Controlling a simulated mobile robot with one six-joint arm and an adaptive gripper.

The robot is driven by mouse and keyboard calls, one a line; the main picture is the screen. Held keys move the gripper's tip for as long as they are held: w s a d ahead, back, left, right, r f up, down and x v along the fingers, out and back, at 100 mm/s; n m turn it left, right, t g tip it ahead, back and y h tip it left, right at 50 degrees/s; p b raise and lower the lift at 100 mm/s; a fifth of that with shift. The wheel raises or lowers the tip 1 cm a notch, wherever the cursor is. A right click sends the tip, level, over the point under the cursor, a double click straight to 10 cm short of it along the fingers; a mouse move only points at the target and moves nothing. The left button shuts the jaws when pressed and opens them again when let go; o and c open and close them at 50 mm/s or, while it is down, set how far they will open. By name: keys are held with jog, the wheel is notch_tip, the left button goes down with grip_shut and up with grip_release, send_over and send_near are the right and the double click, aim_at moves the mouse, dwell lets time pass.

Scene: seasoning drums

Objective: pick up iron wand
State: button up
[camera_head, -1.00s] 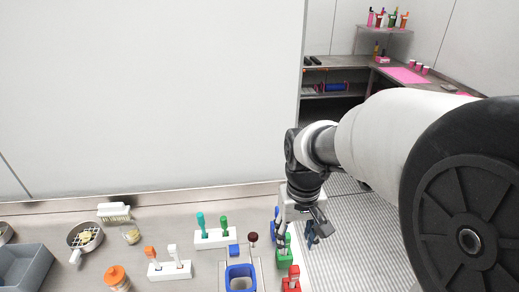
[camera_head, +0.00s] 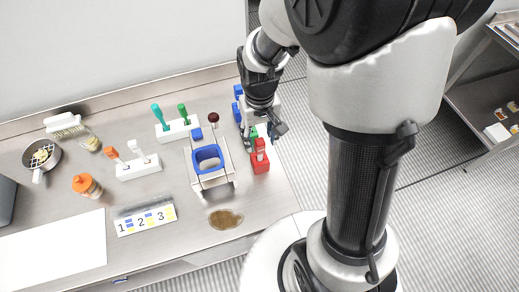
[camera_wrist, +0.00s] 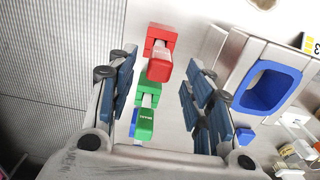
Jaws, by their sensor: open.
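Small colored holders with upright wands stand in a row at the right end of the metal table: a red one (camera_head: 260,163), a green one (camera_head: 253,134) partly hidden by my gripper, and a blue one (camera_head: 238,92). I cannot tell from the head view which is the iron wand. My gripper (camera_head: 264,125) is open above the green holder. In the wrist view, the red wand (camera_wrist: 159,70) and the green wand (camera_wrist: 144,124) lie between my spread fingers (camera_wrist: 163,85). Nothing is held.
A metal stand with a blue funnel-like ring (camera_head: 207,153) is close left of my gripper. White holders with teal and green handles (camera_head: 176,130) and orange and white handles (camera_head: 138,170) stand farther left. A brown puddle (camera_head: 226,219) lies near the front edge.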

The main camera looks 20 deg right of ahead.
aim_at(260, 141)
notch_tip(260, 141, down, 3)
jog(key=shift+f+b, duration=0.15)
jog(key=shift+b, duration=0.25)
jog(key=shift+c, duration=0.2)
grip_shut()
